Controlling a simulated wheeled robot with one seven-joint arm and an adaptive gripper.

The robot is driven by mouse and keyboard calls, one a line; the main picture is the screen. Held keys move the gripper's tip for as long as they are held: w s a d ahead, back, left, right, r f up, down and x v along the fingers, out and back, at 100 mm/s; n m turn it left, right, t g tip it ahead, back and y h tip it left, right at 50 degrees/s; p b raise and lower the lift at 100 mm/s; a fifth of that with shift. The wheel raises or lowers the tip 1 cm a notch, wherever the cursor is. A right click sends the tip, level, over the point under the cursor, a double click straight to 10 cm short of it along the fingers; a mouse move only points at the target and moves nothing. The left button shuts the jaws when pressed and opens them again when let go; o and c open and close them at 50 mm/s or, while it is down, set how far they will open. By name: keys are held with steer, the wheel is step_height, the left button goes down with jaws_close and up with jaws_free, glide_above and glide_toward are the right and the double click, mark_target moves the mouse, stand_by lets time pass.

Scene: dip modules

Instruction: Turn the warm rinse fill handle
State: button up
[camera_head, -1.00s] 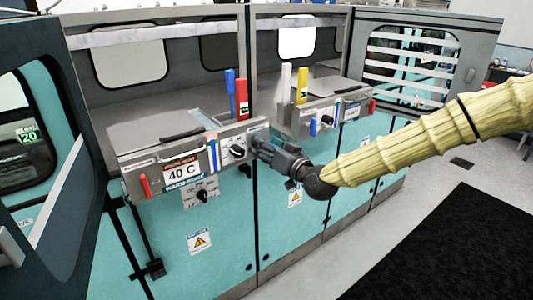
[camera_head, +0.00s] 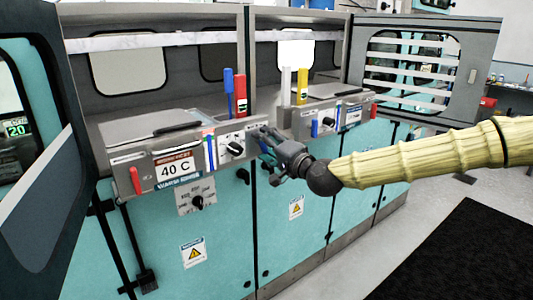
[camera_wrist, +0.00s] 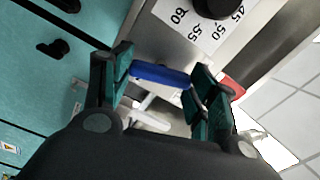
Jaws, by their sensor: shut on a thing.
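A blue handle (camera_wrist: 160,75) lies between the fingers of my gripper (camera_wrist: 160,78) in the wrist view. My gripper is shut on it, and the handle runs across from one finger to the other. In the head view my gripper (camera_head: 268,142) is at the right end of the left module's front panel (camera_head: 222,150) and hides the handle. The sign on this panel reads 40 C (camera_head: 175,168), with a blue Warm Rinse label (camera_head: 180,182) under it. A black dial (camera_wrist: 212,5) with numbers 45 to 60 is close above the handle in the wrist view.
A red lever (camera_head: 135,180) is at the panel's left end. A black knob (camera_head: 235,149) sits just left of my gripper. Blue (camera_head: 229,80) and red (camera_head: 240,93) uprights stand behind. The right module (camera_head: 335,105) is close on the right. A dark mat (camera_head: 450,245) lies on the floor.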

steer(key=shift+d+f+m+b, duration=0.1)
steer(key=shift+m+b, duration=0.95)
steer(key=shift+m, duration=0.55)
steer(key=o, duration=1)
steer(key=v, duration=1.2)
